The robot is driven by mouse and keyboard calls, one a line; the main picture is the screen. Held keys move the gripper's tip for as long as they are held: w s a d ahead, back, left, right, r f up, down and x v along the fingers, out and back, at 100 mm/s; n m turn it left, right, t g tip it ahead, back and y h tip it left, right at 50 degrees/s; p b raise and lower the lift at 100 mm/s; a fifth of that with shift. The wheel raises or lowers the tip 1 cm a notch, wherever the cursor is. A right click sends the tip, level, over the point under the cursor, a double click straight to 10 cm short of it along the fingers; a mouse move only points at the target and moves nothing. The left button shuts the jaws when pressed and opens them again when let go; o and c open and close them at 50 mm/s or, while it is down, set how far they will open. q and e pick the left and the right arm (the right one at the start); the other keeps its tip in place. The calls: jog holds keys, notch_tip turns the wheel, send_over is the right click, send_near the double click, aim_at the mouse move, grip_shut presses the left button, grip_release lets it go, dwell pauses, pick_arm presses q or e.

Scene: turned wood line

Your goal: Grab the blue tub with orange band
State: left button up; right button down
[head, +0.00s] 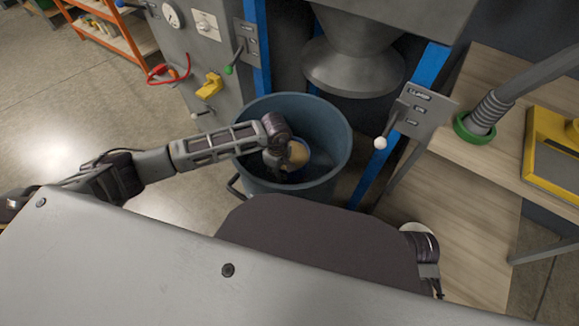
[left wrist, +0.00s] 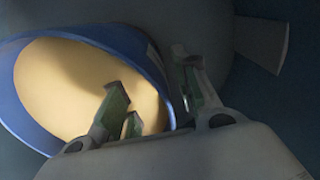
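The blue tub (head: 299,154) sits down inside a large grey-blue bin, its pale cream inside or contents facing up. In the left wrist view the tub (left wrist: 60,92) shows large and tilted, with a blue rim and a small pale patch on its outer side; I cannot make out an orange band. My left gripper (head: 279,163) reaches into the bin at the tub's near left side. In the left wrist view its fingers (left wrist: 158,92) are apart, one over the tub's opening and the other outside its wall. Whether they touch the wall is unclear. My right gripper is not seen.
The bin (head: 340,135) has a high round rim around my left wrist. A grey metal funnel (head: 354,65) hangs above it between blue posts (head: 385,150). Lever panels flank it. A wooden bench (head: 470,190) stands right; open floor (head: 80,100) lies left.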

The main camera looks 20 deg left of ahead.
pick_arm(q)
jog(key=shift+f, duration=0.6)
jog(key=shift+c, duration=0.5)
grip_shut()
